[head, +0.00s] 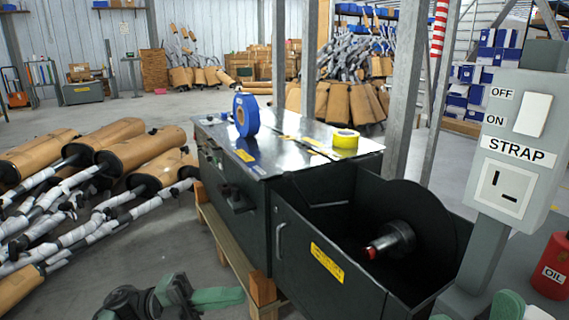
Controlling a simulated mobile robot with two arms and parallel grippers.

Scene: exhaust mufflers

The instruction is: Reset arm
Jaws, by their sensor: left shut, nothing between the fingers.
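My left gripper (232,296) is low in the head view, in front of the dark machine, with green finger parts pointing right. It is shut and empty, apart from the machine's wooden stand. Parts of my right arm, green and pale, show at the bottom right edge; its fingers cannot be made out. The dark strapping machine (232,222) stands in the middle with its front box open, a round black disc and a red-tipped spindle (390,241) inside.
A grey switch post (510,150) marked STRAP stands close on the right, with a red oil can (552,268) beside it. Wrapped mufflers (120,150) are piled on the floor at left. Metal posts (407,80) rise behind the machine. Open floor lies behind the left pile.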

